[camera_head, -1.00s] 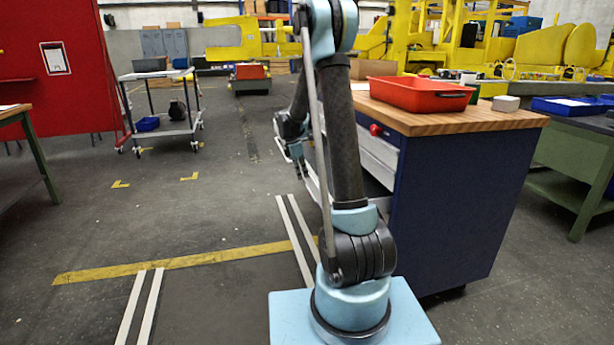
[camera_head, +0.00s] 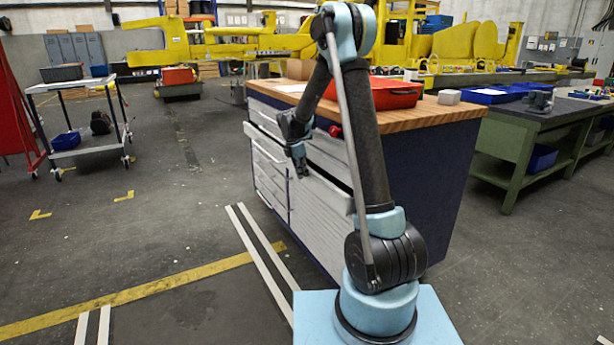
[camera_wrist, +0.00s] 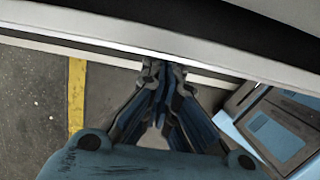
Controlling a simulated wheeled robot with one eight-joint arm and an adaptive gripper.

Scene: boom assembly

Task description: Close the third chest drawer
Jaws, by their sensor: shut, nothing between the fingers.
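The chest (camera_head: 420,175) has dark blue sides, a wooden top and pale grey drawer fronts. On its right column, one drawer (camera_head: 322,200) stands out a little, with a dark gap above its front. My gripper (camera_head: 301,172) is shut and empty, pointing down at that drawer's upper left edge. In the wrist view, a pale drawer front (camera_wrist: 120,28) crosses the top. My fingertips (camera_wrist: 163,68) are at its lower edge; whether they touch is unclear. My arm hides part of the right column. I cannot tell which drawer is the third.
An upper left drawer (camera_head: 262,135) also seems to stand out slightly. A red tray (camera_head: 385,93) and a small pale block (camera_head: 449,97) sit on the chest top. A green workbench (camera_head: 520,130) stands to the right. The floor left of the chest is clear; a trolley (camera_head: 80,115) stands farther off.

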